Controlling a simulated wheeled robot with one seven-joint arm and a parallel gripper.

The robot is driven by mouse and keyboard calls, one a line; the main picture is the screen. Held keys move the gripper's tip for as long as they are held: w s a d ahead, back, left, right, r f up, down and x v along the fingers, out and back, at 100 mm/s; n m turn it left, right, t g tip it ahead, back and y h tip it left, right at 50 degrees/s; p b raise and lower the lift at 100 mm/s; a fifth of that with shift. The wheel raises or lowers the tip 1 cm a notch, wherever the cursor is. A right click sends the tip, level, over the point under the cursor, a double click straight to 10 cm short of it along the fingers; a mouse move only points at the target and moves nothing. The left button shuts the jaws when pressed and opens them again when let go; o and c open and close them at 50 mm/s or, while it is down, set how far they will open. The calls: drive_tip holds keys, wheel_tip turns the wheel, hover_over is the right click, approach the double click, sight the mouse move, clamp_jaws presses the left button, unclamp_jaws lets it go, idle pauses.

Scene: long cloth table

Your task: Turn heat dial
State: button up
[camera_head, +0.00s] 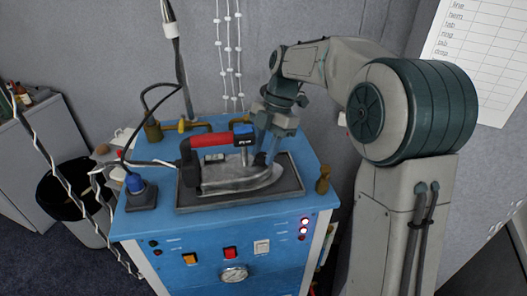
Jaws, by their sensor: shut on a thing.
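The iron (235,180) rests on a dark rectangular pad on top of a blue machine, with its red handle (212,141) toward the back and its pointed tip toward the right. A small dark dial (260,159) sits on the iron's front part, right of the handle's post. My gripper (268,153) points down at this spot and its fingers are shut on the dial. The fingers hide part of the dial, and no pointer or marks on it can be made out.
Cables hang at left near a bin (82,213). A wall is close behind.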

drive_tip(key=m+b, duration=0.1)
drive_tip(key=m, duration=0.1)
drive_tip(key=m+t+y+b, duration=0.1)
drive_tip(key=m+b, duration=0.1)
drive_tip(key=shift+s+d+f+m+t, duration=0.1)
drive_tip(key=shift+s+f+m+t, duration=0.05)
drive_tip(key=shift+m+t, duration=0.15)
drive_tip(key=m+t+b, duration=0.1)
drive_tip(key=m+b, duration=0.2)
drive_tip(key=m, duration=0.1)
drive_tip(key=shift+s+t, duration=0.15)
drive_tip(key=shift+t, duration=0.25)
drive_tip(key=m+b, duration=0.1)
drive_tip(key=m, duration=0.1)
drive_tip(key=m+t+b, duration=0.1)
drive_tip(key=m, duration=0.2)
drive_tip(key=shift+s+t, duration=0.15)
drive_tip(key=shift+t, duration=0.15)
drive_tip(key=shift+s+m+t+h+b, duration=0.1)
drive_tip(key=shift+m+t+h+b, duration=0.45)
drive_tip(key=shift+m, duration=1.55)
drive_tip(key=shift+t, duration=0.25)
drive_tip(key=o, duration=1)
drive_tip(key=shift+r, duration=0.2)
